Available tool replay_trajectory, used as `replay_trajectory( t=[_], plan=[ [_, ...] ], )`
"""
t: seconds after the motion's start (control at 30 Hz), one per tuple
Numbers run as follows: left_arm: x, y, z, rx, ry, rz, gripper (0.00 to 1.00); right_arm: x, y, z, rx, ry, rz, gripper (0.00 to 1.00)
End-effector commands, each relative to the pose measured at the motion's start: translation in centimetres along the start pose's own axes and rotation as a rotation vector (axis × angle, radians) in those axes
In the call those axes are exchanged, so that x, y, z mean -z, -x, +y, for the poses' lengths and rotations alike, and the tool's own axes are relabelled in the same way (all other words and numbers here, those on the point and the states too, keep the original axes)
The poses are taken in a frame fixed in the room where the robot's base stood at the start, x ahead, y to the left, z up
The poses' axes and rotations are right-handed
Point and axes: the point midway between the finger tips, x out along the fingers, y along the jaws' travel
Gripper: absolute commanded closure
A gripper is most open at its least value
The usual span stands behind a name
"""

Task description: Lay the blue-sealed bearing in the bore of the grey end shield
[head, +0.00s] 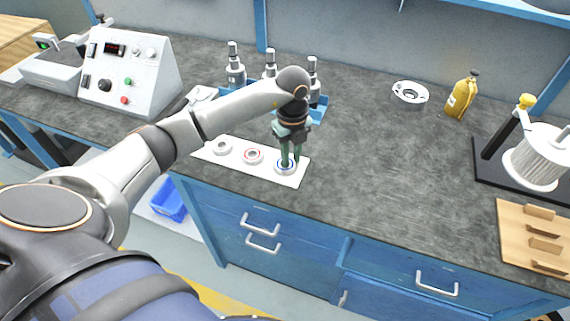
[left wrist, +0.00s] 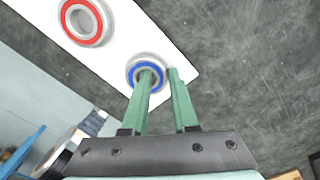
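The blue-sealed bearing (head: 285,168) lies at the right end of a white mat on the bench. My left gripper (head: 290,162) points down over it with its two green fingers apart. In the left wrist view, one finger overlaps the middle of the bearing (left wrist: 133,75) and the other is just outside its right edge. Whether the fingertips touch the ring, I cannot tell. The grey end shield (head: 410,95), a round metal part with a central bore, stands at the back right of the bench. My right gripper is not in view.
A red-sealed bearing (head: 252,156) and a plain grey one (head: 222,147) lie on the white mat (head: 300,178). A blue tray with metal spindles stands behind my arm. A yellow bottle (head: 462,96) is right of the end shield. The bench between mat and shield is clear.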

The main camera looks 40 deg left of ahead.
Motion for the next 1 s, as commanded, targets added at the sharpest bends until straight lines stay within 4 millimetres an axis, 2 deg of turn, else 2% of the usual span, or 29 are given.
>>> replay_trajectory(
  t=[0.03, 0.2, 0.8, 1.0],
  plan=[
    [0.00, 0.02, -0.01, 0.000, 0.000, 0.000, 0.80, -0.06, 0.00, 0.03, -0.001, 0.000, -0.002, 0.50],
    [0.00, 0.04, -0.01, 0.000, 0.000, 0.000, 0.99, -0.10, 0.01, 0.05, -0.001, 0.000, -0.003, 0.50],
    [-0.02, 0.12, -0.03, 0.001, 0.001, 0.000, 1.00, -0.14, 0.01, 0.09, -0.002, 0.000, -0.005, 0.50],
    [-0.07, 0.97, -0.06, 0.003, 0.001, -0.001, 1.00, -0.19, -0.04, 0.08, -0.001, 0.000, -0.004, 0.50]
  ],
)
